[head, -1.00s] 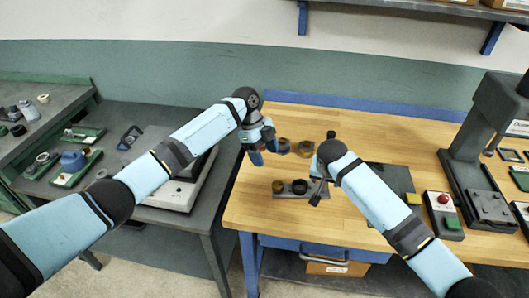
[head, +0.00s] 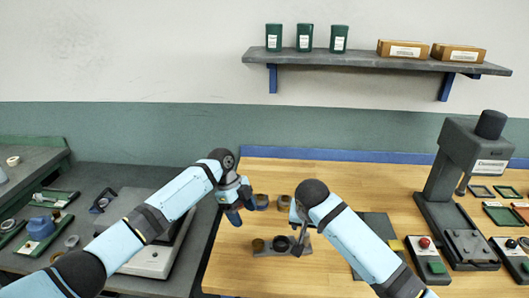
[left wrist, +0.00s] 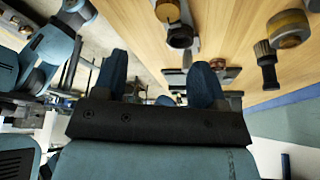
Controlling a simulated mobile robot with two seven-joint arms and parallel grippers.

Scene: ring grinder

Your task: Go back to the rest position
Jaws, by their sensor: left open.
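My left gripper (head: 240,208) is over the left edge of the wooden table, fingers pointing down. It is open and empty; in the left wrist view its two blue fingers (left wrist: 160,78) stand apart with nothing between them. My right gripper (head: 299,236) is dark and hangs over the table beside a small grey fixture (head: 272,250) with ring-like parts. Its jaws are partly hidden by its own wrist, so their opening is unclear.
A press (head: 460,195) stands at the table's right, with a red-button control box (head: 427,260) in front. A grey side table (head: 95,205) with a white device (head: 152,258) is at the left. A wall shelf (head: 370,62) holds green canisters and cardboard boxes.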

